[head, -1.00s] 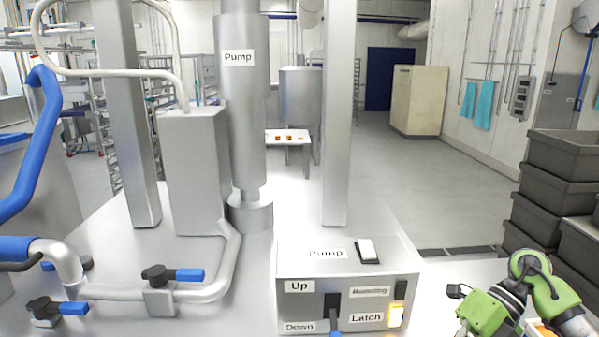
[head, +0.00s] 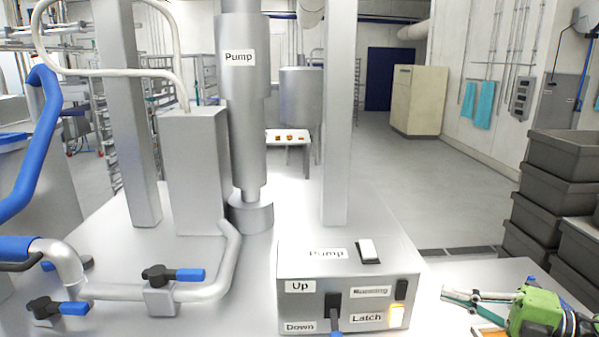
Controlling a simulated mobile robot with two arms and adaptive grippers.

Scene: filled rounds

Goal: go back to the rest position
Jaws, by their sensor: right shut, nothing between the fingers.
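My right gripper (head: 462,296) is at the lower right, over the pale table top to the right of the control box. Its fingers point left and it is shut and empty, touching nothing that I can see. The green wrist part (head: 538,312) is mine. My left gripper is not in view.
The control box (head: 350,262) has a black lever with a blue tip, a white Pump switch and a lit Latch lamp (head: 397,316). Blue-handled valves (head: 175,275) sit on a pipe at left. Grey crates (head: 565,155) are stacked at right. An orange-edged item (head: 488,331) lies below my gripper.

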